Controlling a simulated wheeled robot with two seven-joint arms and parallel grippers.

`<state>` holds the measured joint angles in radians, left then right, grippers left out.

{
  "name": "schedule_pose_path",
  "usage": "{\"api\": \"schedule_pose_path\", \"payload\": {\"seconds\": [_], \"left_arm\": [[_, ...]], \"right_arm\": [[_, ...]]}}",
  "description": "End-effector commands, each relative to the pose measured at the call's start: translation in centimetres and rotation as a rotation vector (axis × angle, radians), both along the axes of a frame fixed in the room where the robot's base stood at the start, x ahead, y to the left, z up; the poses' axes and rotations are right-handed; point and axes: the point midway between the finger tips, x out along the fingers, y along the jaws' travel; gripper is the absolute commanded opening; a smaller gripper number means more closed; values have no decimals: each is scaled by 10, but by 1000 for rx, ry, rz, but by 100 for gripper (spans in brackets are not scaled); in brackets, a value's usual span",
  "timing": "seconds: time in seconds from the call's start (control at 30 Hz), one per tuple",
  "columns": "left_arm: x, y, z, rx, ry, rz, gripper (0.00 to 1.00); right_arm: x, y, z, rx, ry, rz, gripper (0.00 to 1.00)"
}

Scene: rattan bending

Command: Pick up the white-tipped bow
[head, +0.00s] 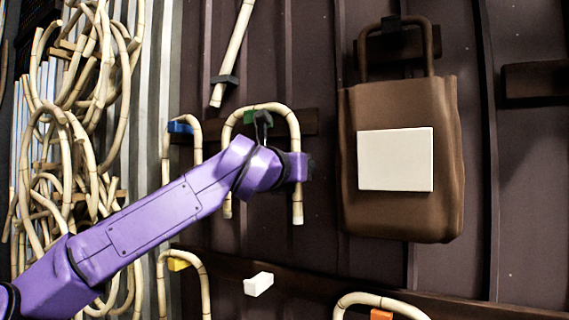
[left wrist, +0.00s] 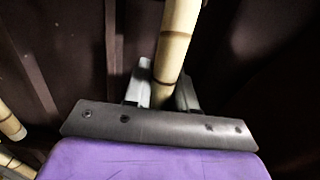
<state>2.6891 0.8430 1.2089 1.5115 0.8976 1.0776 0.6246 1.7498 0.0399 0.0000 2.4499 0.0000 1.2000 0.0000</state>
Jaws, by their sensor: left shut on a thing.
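A pale cane bow (head: 295,165) hangs as an upside-down U on the dark wall, with a green block (head: 249,117) at its top. My arm hides part of the bow's middle. A white block (head: 258,284) sticks out from the lower rail with no bow on it. My right gripper is not in view.
Other bows hang by a blue block (head: 180,127), a yellow block (head: 178,264) and an orange block (head: 381,315). A brown bag (head: 400,215) with a blank white panel hangs at right. Many bent canes (head: 60,130) crowd the left. A straight cane (head: 232,55) leans above.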

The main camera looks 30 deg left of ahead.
Motion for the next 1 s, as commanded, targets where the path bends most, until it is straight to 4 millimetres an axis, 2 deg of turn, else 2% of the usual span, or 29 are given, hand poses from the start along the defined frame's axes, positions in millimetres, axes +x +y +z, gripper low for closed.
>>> {"api": "schedule_pose_path", "payload": {"seconds": [0.13,0.47,0.5,0.67,1.0], "left_arm": [[-9,-1,10,-1,-5,-1,0],[-8,-1,74,-1,-3,0,0],[-19,-1,66,0,-5,-1,0],[-54,-3,65,-2,-6,-1,0],[-150,-9,64,-1,-5,-3,0]], "right_arm": [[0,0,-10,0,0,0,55],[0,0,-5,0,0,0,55],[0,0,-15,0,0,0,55],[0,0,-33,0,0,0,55],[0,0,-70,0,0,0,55]]}}
